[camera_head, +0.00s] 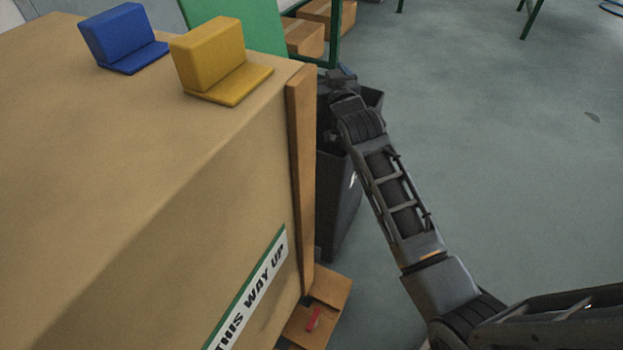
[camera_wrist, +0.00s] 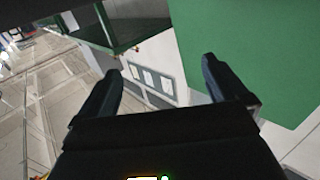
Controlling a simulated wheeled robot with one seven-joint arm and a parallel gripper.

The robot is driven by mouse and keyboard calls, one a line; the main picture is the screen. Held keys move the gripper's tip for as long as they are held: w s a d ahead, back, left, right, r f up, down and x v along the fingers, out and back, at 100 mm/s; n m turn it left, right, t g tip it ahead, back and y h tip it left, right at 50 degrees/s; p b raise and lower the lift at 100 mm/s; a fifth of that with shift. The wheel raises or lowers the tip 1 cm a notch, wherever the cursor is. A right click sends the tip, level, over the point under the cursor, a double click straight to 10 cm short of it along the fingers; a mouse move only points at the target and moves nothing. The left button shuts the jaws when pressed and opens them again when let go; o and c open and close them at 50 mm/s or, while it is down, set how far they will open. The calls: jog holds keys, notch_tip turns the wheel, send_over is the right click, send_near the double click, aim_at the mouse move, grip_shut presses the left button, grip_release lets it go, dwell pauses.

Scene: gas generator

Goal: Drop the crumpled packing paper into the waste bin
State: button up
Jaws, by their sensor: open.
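The dark grey waste bin (camera_head: 341,195) stands on the floor just right of the large tan crate in the head view. Part of its rim and opening is hidden behind my arm. My gripper (camera_wrist: 161,75) is open in the wrist view, with nothing between its two fingers. In the head view the end of my arm reaches over the bin, and the fingers cannot be made out there. The crumpled packing paper is not visible in either view, and the inside of the bin is hidden.
The large tan crate (camera_head: 130,200) fills the left, with a blue block (camera_head: 122,38) and a yellow block (camera_head: 215,60) on top. A green panel (camera_head: 235,22) and cardboard boxes (camera_head: 305,38) stand behind. The grey floor (camera_head: 500,150) at right is mostly clear.

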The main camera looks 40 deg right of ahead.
jog(key=s+d+r+p, duration=0.4)
jog(key=s+d+r, duration=0.4)
jog(key=r, duration=0.2)
jog(key=shift+s+r+p, duration=0.25)
jog(key=shift+p, duration=0.1)
